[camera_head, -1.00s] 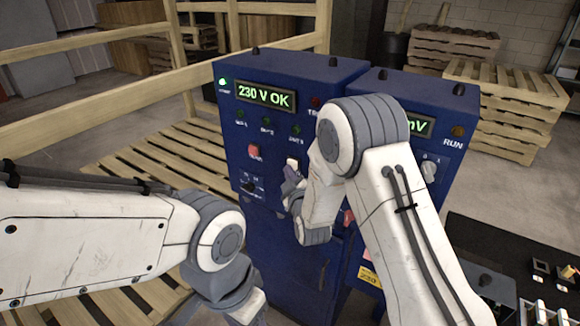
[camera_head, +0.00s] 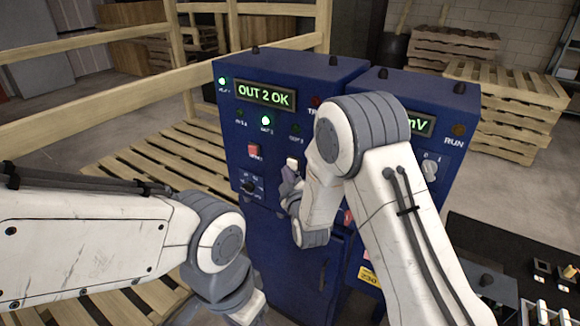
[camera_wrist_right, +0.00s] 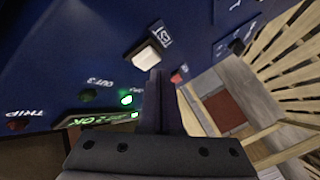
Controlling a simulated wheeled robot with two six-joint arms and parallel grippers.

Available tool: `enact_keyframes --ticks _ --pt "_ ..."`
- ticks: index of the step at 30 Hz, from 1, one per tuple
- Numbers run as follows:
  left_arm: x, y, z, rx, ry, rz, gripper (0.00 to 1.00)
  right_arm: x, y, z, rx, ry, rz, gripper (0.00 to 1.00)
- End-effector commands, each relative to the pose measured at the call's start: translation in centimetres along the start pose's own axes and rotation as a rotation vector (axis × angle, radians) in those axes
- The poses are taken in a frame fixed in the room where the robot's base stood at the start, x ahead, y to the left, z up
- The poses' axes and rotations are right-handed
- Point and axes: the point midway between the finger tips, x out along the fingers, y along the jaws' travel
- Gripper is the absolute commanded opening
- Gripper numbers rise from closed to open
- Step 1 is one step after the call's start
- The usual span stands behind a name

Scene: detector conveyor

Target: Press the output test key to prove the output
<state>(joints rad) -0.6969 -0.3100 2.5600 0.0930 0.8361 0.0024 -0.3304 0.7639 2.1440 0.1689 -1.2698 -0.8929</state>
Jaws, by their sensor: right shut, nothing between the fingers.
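The white test key (camera_head: 292,162), labelled TEST in the wrist view (camera_wrist_right: 147,57), is on the blue cabinet's front (camera_head: 232,165). My right gripper (camera_head: 289,184) is shut and empty, its fingertips (camera_wrist_right: 156,76) right at the key's edge. I cannot tell whether they touch it. The display (camera_head: 264,95) reads "OUT 2 OK". The green OUT 2 lamp (camera_head: 266,121) is lit; it also glows in the wrist view (camera_wrist_right: 126,99). The OUT 3 lamp (camera_wrist_right: 88,95) is dark. My left gripper (camera_head: 248,310) is low, partly cut off by the bottom edge.
A red button (camera_head: 254,151) and a black rotary knob (camera_head: 249,186) sit left of the key. A second blue cabinet (camera_head: 440,110) adjoins on the right, largely behind my right arm. A wooden railing (camera_head: 110,98) and pallets (camera_head: 505,95) stand around.

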Motion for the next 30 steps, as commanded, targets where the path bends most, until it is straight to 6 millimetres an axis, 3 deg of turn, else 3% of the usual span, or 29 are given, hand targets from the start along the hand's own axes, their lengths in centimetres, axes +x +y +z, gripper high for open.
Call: enact_keyframes --ticks 13,30 --pt "0.2 0.0 0.0 0.0 0.0 0.0 0.56 -0.5 -0.4 -0.3 -0.001 0.001 -0.002 0.0" --pt "1.1 -0.1 0.1 0.0 0.0 0.0 0.56 -3.8 -2.8 -2.7 0.0 0.001 0.0 0.0"
